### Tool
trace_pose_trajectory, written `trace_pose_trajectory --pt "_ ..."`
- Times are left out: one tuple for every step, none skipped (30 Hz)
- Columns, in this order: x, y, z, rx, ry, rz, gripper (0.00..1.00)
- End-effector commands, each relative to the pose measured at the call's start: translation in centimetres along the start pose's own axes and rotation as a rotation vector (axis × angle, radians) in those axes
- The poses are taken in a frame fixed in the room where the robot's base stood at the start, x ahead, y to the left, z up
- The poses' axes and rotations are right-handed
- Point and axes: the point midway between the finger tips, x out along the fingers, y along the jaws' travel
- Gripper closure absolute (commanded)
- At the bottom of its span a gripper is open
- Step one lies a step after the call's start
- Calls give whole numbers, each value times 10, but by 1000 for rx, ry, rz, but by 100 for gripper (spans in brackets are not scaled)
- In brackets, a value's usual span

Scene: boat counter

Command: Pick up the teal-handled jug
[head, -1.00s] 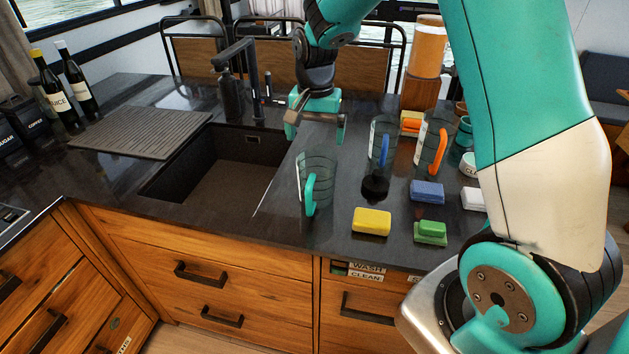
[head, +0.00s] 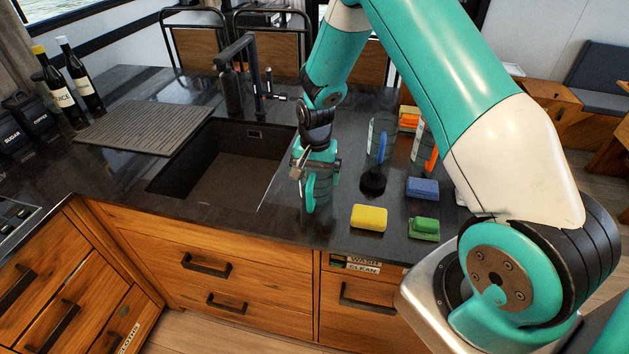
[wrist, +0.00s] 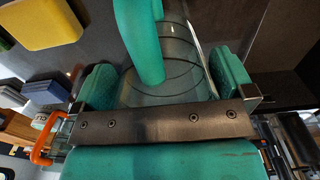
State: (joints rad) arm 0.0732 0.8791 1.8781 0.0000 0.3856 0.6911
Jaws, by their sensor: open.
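The teal-handled jug (head: 310,195) stands on the dark counter just right of the sink, mostly hidden behind my gripper in the head view. In the wrist view its teal handle (wrist: 143,45) and clear ringed body (wrist: 180,70) show between the fingers. My gripper (head: 318,170) is at the jug, pointing down, with its two teal finger pads apart. In the wrist view my gripper (wrist: 168,85) has one pad on each side of the jug. I cannot tell whether either pad touches it.
A yellow sponge (head: 368,217), a green sponge (head: 424,228) and a blue sponge (head: 422,188) lie to the right. A blue-handled jug (head: 382,140) and an orange-handled jug (head: 424,145) stand behind them. The sink (head: 225,165) opens to the left.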

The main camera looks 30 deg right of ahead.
Motion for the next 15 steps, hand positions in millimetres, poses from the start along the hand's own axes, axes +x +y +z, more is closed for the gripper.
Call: trace_pose_trajectory --pt "0 0 0 0 1 -1 0" --pt "0 0 0 0 1 -1 0" --pt "0 0 0 0 1 -1 0" --pt "0 0 0 0 1 -1 0" --pt "0 0 0 0 1 -1 5" --pt "0 0 0 0 1 -1 14" --pt "0 0 0 0 1 -1 21" --pt "0 0 0 0 1 -1 28" --pt "0 0 0 0 1 -1 34" --pt "0 0 0 0 1 -1 34" --pt "0 0 0 0 1 -1 34" --pt "0 0 0 0 1 -1 35" --pt "0 0 0 0 1 -1 35" --pt "0 0 0 0 1 -1 35" --pt "0 0 0 0 1 -1 35"
